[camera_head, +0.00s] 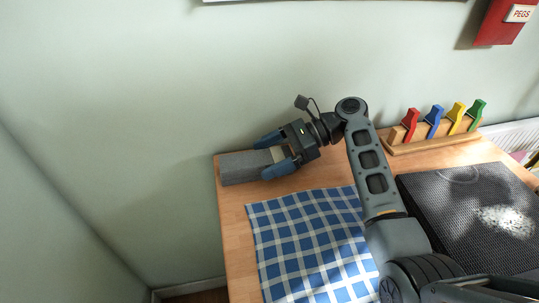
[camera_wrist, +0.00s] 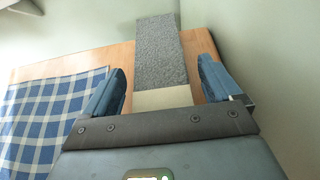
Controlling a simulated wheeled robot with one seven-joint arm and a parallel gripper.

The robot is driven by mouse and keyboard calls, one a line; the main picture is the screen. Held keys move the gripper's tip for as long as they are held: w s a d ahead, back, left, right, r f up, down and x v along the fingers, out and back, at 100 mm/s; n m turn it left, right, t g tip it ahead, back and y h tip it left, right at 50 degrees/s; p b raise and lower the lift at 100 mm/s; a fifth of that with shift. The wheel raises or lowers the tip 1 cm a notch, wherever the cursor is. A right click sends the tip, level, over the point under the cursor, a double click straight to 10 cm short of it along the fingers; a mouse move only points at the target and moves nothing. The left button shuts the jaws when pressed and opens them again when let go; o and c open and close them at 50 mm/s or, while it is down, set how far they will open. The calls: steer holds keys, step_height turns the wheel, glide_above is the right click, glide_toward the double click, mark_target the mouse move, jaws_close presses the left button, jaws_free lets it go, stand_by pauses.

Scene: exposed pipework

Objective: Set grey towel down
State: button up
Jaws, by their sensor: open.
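The grey towel (camera_head: 247,167) is a folded, block-like strip lying at the far left corner of the wooden table (camera_head: 234,217), close to the wall. In the wrist view the towel (camera_wrist: 161,55) runs away from me between the fingers, with a pale end part (camera_wrist: 162,98) nearest the palm. My gripper (camera_head: 273,156) is open around the near end of the towel, one blue finger on each side. In the wrist view my gripper (camera_wrist: 165,85) shows a gap between each finger and the towel.
A blue and white checked cloth (camera_head: 310,240) lies flat on the table in front of the towel. A wooden rack (camera_head: 434,137) with several coloured pegs stands at the back right. A dark mesh mat (camera_head: 440,200) covers the right side. The wall is close behind.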

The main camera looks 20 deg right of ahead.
steer(key=shift+r, duration=0.2)
steer(key=p+v, duration=0.5)
steer(key=v, duration=0.5)
steer(key=shift+d, duration=0.3)
steer(key=shift+s+d+r, duration=0.2)
steer(key=shift+d+r, duration=0.05)
steer(key=shift+d, duration=0.4)
